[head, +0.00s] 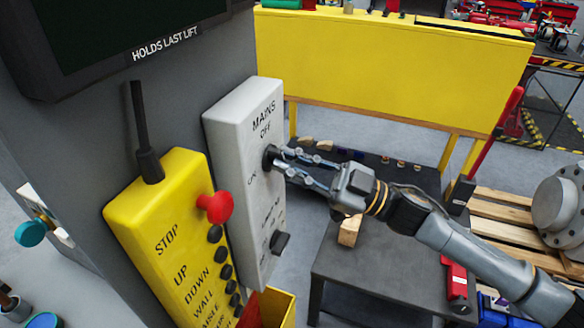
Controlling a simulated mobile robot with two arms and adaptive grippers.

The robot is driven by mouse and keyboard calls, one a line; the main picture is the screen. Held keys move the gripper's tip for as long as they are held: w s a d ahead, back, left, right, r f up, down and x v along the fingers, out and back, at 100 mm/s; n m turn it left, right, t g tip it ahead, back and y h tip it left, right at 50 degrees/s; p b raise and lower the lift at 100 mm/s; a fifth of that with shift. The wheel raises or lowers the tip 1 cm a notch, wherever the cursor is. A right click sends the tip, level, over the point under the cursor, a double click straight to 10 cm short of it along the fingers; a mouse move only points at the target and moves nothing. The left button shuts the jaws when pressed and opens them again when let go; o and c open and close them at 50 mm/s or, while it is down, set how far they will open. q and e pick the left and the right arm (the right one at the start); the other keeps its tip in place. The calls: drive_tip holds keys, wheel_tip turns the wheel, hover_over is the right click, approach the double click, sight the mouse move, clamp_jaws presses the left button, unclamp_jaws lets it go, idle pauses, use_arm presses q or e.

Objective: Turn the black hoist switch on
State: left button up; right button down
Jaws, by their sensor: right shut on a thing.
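A light grey switch box (238,118) is fixed to the grey column, with "MAINS" and "OFF" printed near its top. A black switch knob (269,158) sits below "OFF", with smaller lettering to its left. My right gripper (275,160) reaches in from the right, its fingers shut on this upper knob and partly hiding it. The knob's exact angle is hard to tell. A second black switch (280,243) sits lower on the box, clear of the gripper; its label is too small to read. My left gripper is not in view.
A yellow pendant (150,215) with a red stop button (215,206) and several black buttons hangs left of the box. A dark screen (110,30) is above. A grey table (350,275) stands below my right arm. A yellow panel (390,65) is behind.

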drive_tip(key=n+g+h+b, duration=0.1)
drive_tip(key=n, duration=0.4)
drive_tip(key=n+g+h+b, duration=0.1)
drive_tip(key=n+g, duration=0.1)
drive_tip(key=n, duration=0.3)
drive_tip(key=n+g+h+b, duration=0.1)
drive_tip(key=n+g, duration=0.1)
drive_tip(key=n, duration=0.2)
drive_tip(key=shift+n, duration=0.4)
drive_tip(key=c, duration=1.4)
unclamp_jaws()
drive_tip(key=shift+o, duration=0.2)
drive_tip(key=d, duration=1.2)
